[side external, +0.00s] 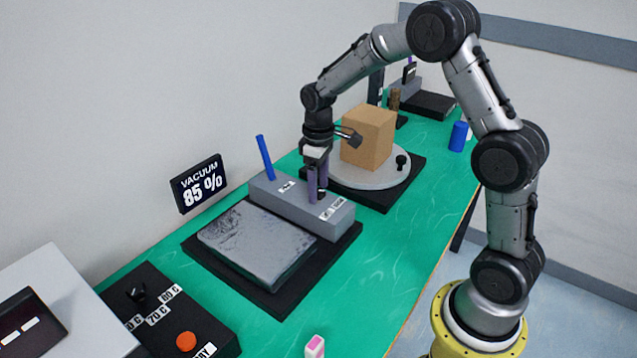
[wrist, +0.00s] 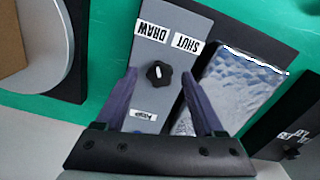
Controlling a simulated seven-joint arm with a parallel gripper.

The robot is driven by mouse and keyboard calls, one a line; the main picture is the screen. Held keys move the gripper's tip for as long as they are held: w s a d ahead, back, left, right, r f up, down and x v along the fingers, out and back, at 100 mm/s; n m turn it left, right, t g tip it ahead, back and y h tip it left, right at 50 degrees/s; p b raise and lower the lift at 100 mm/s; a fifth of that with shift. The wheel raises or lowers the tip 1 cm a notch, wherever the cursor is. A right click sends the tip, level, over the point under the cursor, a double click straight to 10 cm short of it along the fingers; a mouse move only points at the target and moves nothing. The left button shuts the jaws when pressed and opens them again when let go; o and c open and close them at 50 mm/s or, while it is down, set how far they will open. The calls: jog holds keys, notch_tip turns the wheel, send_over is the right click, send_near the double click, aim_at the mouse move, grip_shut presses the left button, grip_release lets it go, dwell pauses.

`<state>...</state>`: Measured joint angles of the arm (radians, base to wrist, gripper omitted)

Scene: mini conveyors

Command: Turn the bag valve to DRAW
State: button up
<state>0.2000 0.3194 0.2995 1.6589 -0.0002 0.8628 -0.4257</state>
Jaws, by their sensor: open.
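The bag valve is a black lobed knob (wrist: 159,74) with a small white mark, on top of a grey block (side external: 267,192). White labels reading DRAW (wrist: 151,31) and SHUT (wrist: 186,42) lie beyond the knob, upside down in the wrist view. I cannot tell exactly which label the mark points at. My gripper (side external: 318,194) is open, with its purple fingers pointing down at the block. In the wrist view the fingers stand on either side of the knob, apart from it. In the side view the fingers mostly hide the knob.
A silvery bag (side external: 255,245) lies on a black base beside the block. A blue rod (side external: 265,157) stands at the block's far end. A display (side external: 198,184) reads VACUUM 85 %. A cardboard box (side external: 369,138) sits on a round grey plate close behind my gripper.

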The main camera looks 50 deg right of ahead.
notch_tip(320, 180, up, 14)
dwell(0.6)
jog(key=shift+a, duration=0.1)
notch_tip(320, 180, up, 6)
jog(key=t, duration=0.1)
send_over(319, 191)
jog(key=s+a, duration=0.3)
jog(key=s+a+r+t, duration=0.2)
jog(key=s+a+r, duration=0.1)
jog(key=s, duration=0.6)
jog(key=s+a+f+m+t, duration=0.1)
jog(key=s+f, duration=0.3)
jog(key=s, duration=0.2)
jog(key=s+a+f+m+t, duration=0.1)
jog(key=s+f, duration=0.3)
jog(key=s, duration=0.3)
jog(key=shift+s+a+m+t, duration=0.2)
jog(key=shift+a+m+t, duration=0.05)
jog(key=shift+m+t, duration=0.05)
